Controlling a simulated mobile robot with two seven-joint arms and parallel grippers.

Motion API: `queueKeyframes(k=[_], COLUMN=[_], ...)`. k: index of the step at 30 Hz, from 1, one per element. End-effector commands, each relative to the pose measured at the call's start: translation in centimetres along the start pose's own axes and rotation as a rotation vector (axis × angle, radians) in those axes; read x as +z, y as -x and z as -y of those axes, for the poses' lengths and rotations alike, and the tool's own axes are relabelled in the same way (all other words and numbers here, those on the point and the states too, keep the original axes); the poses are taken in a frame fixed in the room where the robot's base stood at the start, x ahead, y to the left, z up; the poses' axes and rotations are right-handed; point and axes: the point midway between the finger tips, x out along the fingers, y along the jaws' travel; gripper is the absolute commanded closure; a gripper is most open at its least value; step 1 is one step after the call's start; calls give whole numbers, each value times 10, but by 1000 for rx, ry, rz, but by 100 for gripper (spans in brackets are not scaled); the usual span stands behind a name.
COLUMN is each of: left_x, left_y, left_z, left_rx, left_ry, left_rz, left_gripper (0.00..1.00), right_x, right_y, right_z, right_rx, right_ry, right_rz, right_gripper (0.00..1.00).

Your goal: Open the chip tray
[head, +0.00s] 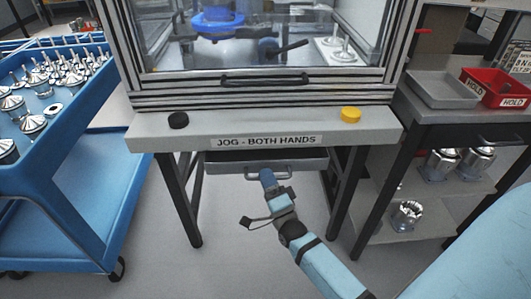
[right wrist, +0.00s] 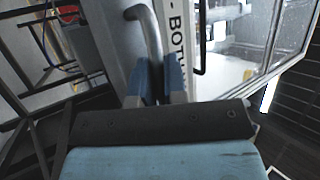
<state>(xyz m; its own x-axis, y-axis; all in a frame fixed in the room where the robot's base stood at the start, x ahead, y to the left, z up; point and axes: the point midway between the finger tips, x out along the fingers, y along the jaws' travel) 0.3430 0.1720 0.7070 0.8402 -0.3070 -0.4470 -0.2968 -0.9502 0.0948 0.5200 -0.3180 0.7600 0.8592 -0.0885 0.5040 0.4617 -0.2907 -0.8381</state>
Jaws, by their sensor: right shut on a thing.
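The chip tray (head: 226,163) is a wide, shallow grey tray under the machine's front ledge, between the dark legs. Its front carries a bar handle (head: 282,172). My right gripper (head: 267,178) is at the middle of this handle, its blue fingers shut on it. In the right wrist view the curved grey handle (right wrist: 143,22) runs in between the two blue fingers of my right gripper (right wrist: 156,78). The tray's inside is mostly hidden below the ledge. My left gripper is not in view.
The ledge (head: 225,140) has a black button (head: 178,120) and a yellow one (head: 350,115). A blue cart (head: 75,190) with metal parts stands at left. A dark bench (head: 465,118) at right holds grey and red trays. The floor before the machine is clear.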

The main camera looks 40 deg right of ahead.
Motion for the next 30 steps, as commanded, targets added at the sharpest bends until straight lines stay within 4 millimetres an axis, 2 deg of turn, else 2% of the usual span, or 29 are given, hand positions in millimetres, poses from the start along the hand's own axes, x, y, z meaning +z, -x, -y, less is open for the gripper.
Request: queueKeyframes(k=[1, 3, 10, 16, 26, 27, 30], left_x=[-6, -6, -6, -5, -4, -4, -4], left_y=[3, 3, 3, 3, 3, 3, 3], left_z=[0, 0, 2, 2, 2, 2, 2], left_rx=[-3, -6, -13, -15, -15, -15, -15], left_ry=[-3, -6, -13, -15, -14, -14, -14], left_rz=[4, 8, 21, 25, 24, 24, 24], left_gripper=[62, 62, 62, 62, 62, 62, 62], right_x=[4, 8, 19, 22, 23, 23, 23], right_y=[10, 22, 48, 55, 56, 56, 56], right_z=[11, 18, 35, 39, 39, 39, 39], right_rx=[4, 4, 1, -1, -1, -1, -1], right_ry=[-3, -1, -1, 0, 0, 0, 0], right_rz=[2, 2, 2, 0, 0, 0, 0], right_gripper=[100, 100, 100, 100, 100, 78, 78])
